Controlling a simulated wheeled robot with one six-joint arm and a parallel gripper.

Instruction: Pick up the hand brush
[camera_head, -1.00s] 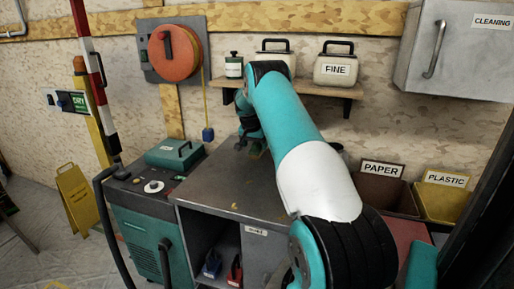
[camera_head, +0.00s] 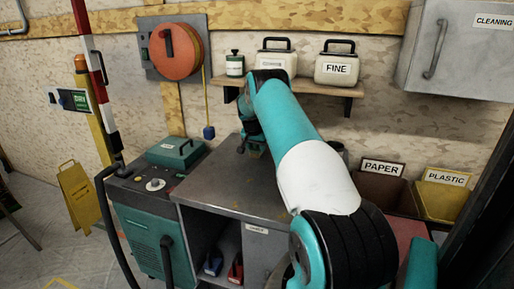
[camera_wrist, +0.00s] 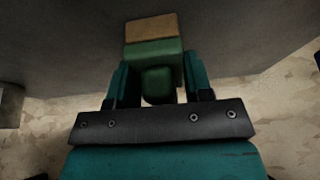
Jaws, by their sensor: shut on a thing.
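My gripper (camera_wrist: 158,88) is shut on the hand brush (camera_wrist: 155,52) in the wrist view. The brush has a green body and handle between the two fingers and a tan bristle end pointing away from the palm. In the head view my arm reaches over the grey workbench top (camera_head: 250,185), and the gripper (camera_head: 254,150) is at the bench's back edge, near the wall. The arm hides much of the gripper there, and only a little green shows below it. I cannot tell whether the brush touches the bench.
A wall shelf (camera_head: 310,88) with labelled containers is above and behind the gripper. A green case (camera_head: 176,152) sits on the machine at left. A paper bin (camera_head: 382,188) and plastic bin (camera_head: 444,197) stand at right. The bench top's front left is clear.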

